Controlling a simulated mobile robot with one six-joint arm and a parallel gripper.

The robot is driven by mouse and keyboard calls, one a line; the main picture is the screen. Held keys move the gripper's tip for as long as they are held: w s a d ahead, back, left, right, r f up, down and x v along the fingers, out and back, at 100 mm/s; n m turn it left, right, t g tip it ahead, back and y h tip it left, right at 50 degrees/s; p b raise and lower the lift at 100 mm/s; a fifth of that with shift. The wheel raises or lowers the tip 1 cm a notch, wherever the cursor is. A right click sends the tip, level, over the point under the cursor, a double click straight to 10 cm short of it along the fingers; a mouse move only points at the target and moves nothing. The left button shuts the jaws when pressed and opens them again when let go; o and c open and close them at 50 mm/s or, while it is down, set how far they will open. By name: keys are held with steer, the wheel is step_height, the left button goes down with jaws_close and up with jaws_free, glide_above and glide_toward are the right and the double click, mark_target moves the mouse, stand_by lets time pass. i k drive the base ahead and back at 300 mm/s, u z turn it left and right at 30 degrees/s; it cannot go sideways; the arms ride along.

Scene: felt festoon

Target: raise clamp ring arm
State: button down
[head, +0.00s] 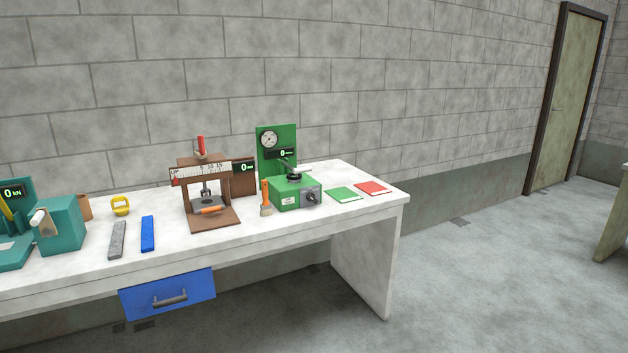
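A green testing machine (276,147) stands on the white bench toward its right end. It has a round dial, a small display reading 0 and a low green box (287,197) in front with a black knob. On top of this box is a dark round clamp part (294,177). A thin dark arm (285,166) shows above it, slanting toward the back left; the part is too small to tell exactly how it sits. My gripper is not in view.
Grey and blue bars (147,233), a yellow shackle-like piece (121,206) and teal machine (62,225) are left. A blue drawer (168,293) hangs below; floor at right is open.

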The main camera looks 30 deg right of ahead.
mark_target(296, 171)
steer(key=u, duration=0.1)
steer(key=i, duration=1)
steer(key=u, duration=0.3)
